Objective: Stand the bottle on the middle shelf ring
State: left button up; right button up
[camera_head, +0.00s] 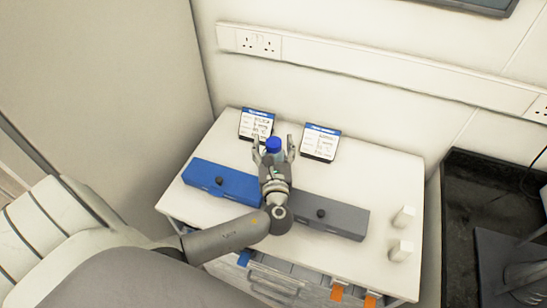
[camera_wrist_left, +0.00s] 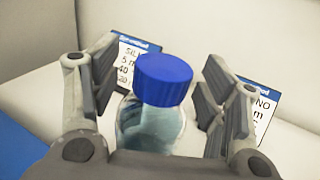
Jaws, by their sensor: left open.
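The bottle (camera_head: 273,144) has a blue screw cap and a clear body and looks upright near the middle of the white table. It also shows large in the left wrist view (camera_wrist_left: 152,122), cap toward the top. My left gripper (camera_head: 273,141) is open, with its fingers on either side of the bottle. In the left wrist view, gaps show between both fingers (camera_wrist_left: 162,92) and the cap. The bottle's base is hidden by my gripper. I cannot make out a shelf ring. My right gripper is not in view.
On the white table (camera_head: 385,170) lie a long blue box (camera_head: 218,180) at left and a grey box (camera_head: 335,214) at right. Two label cards (camera_head: 257,123) (camera_head: 320,142) stand behind. Two small white blocks (camera_head: 402,217) (camera_head: 400,250) stand at right. The back right tabletop is clear.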

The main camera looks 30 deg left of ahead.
pick_arm(q)
jog(key=shift+s+d, duration=0.1)
jog(key=shift+s, duration=0.05)
grip_shut()
dwell(0.4)
